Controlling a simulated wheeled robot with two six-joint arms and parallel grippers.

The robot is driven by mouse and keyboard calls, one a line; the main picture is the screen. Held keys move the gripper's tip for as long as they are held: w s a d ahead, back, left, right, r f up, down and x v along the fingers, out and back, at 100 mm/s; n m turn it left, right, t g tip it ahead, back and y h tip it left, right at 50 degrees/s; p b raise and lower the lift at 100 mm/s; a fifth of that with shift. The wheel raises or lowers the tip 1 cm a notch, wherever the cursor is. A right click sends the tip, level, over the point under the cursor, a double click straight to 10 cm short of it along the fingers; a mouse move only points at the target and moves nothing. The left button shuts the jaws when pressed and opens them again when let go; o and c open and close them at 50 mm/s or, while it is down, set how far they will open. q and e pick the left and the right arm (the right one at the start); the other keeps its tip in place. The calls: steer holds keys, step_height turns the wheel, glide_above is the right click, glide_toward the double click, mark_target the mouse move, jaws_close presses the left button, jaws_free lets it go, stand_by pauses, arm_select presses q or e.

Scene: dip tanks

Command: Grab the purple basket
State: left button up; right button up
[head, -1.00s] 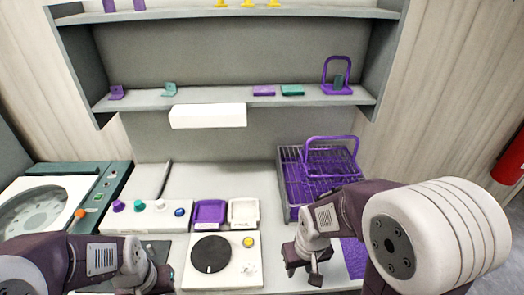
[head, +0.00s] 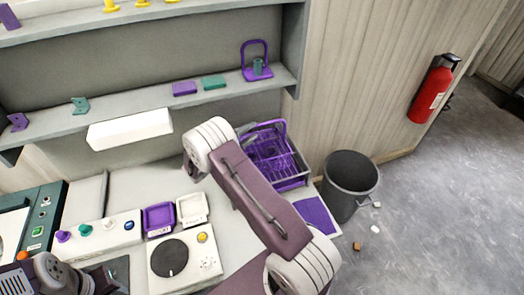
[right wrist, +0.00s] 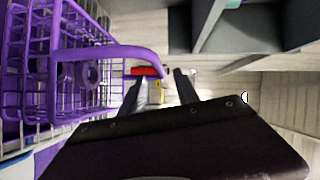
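The purple basket (head: 268,152) has wire sides and a raised handle. It stands in a grey rack (head: 292,180) on the right of the counter, partly hidden by my right arm. In the right wrist view the basket (right wrist: 88,72) fills the left side, and its handle curves toward the fingertips. My right gripper (right wrist: 161,78) is open, its two fingers apart beside the basket.
A shelf (head: 150,106) runs above the counter, with a purple hooped stand (head: 257,70) near its right end. A dial box (head: 186,258) and purple (head: 159,219) and white (head: 192,210) trays sit left of my right arm. A dark bin (head: 349,182) stands on the floor at right.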

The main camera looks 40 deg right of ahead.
mark_target(263, 124)
steer(key=shift+r+p+x, duration=0.2)
steer(key=shift+p+x, duration=0.4)
steer(key=shift+x, duration=0.55)
steer(key=p+x, duration=0.2)
steer(key=x, duration=0.1)
steer(key=shift+s+r+p, duration=0.15)
steer(key=shift+p, duration=0.2)
steer(key=shift+w+d+f, duration=0.2)
steer(key=shift+d+f, duration=0.05)
steer(key=shift+d, duration=0.3)
steer(key=shift+w+d+f, duration=0.15)
steer(key=shift+d+f, duration=0.15)
steer(key=shift+d, duration=0.3)
steer(key=shift+a+r, duration=0.1)
steer(key=shift+c, duration=1.2)
jaws_close()
steer(key=shift+r, duration=0.1)
